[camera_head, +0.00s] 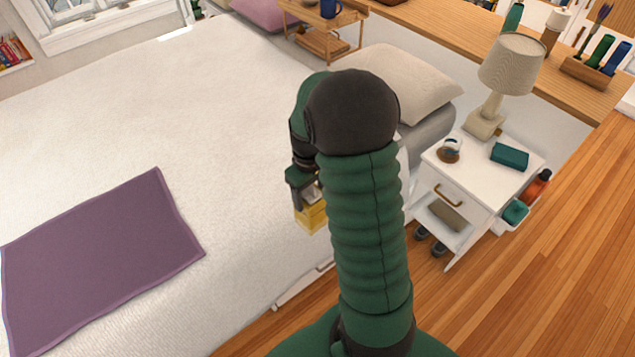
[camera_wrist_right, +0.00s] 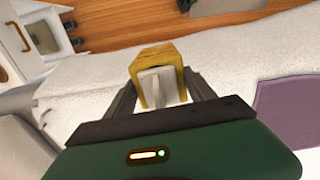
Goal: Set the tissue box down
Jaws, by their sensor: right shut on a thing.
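The tissue box is a small yellow box (camera_head: 311,214) with white tissue at its top, in the head view just left of my right forearm. My right gripper (camera_head: 305,192) is shut on it. In the right wrist view the yellow tissue box (camera_wrist_right: 158,55) sits between the fingers of my right gripper (camera_wrist_right: 156,88), its white tissue facing the camera. The box appears over the white bed (camera_head: 230,120), near its edge; whether it touches the bed cannot be told. My arm hides part of the gripper and the bed edge. My left gripper is not in view.
A purple mat (camera_head: 105,260) lies on the bed at the left. A pillow (camera_head: 395,80) lies behind. Much of the bed is bare.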

